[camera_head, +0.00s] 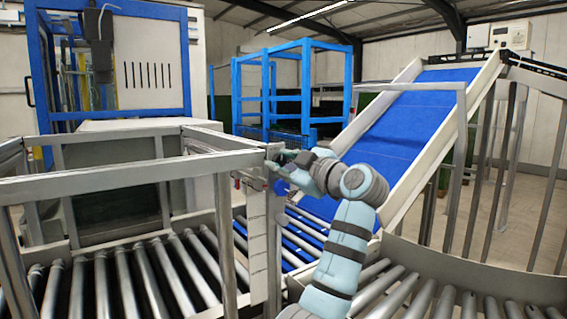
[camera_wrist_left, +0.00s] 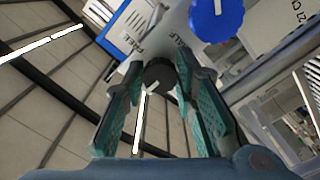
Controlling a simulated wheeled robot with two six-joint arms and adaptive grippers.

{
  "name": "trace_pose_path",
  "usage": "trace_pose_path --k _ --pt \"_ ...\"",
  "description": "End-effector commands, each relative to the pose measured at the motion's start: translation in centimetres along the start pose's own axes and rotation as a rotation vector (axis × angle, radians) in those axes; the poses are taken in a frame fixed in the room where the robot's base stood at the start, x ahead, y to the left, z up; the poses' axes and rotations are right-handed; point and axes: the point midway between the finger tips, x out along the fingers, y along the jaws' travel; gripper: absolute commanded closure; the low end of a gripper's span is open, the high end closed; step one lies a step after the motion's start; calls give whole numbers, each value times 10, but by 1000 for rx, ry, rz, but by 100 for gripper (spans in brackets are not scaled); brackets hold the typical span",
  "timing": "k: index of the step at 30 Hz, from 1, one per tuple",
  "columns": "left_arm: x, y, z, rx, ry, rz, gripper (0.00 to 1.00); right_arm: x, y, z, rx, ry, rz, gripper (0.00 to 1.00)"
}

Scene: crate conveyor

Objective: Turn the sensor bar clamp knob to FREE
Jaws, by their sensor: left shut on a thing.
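In the left wrist view a small black knob (camera_wrist_left: 157,74) with a white pointer line sits between the fingers of my left gripper (camera_wrist_left: 159,70). The gripper is shut on it. Labels beside the knob seem to read FREE and HALF; which one the pointer faces I cannot tell. In the head view my left gripper (camera_head: 283,160) is at the post by the rail corner, and its fingers hide the black knob. My right gripper is out of view.
A larger blue knob (camera_wrist_left: 217,16) is close by, and it also shows in the head view (camera_head: 281,187) just below the gripper. Grey rails (camera_head: 110,182) and the post (camera_head: 262,240) stand beside the arm. Rollers (camera_head: 135,275) lie below; a blue sloped belt (camera_head: 400,130) rises behind.

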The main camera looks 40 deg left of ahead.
Motion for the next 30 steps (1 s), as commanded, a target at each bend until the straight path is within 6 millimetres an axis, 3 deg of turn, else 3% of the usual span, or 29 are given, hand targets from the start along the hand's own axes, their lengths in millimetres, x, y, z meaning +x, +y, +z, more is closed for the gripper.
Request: trace_pose_path --k 11,30 --pt "0 1 -1 160 0 0 100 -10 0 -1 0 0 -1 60" --pt "0 2 -2 749 0 1 100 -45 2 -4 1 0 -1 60"
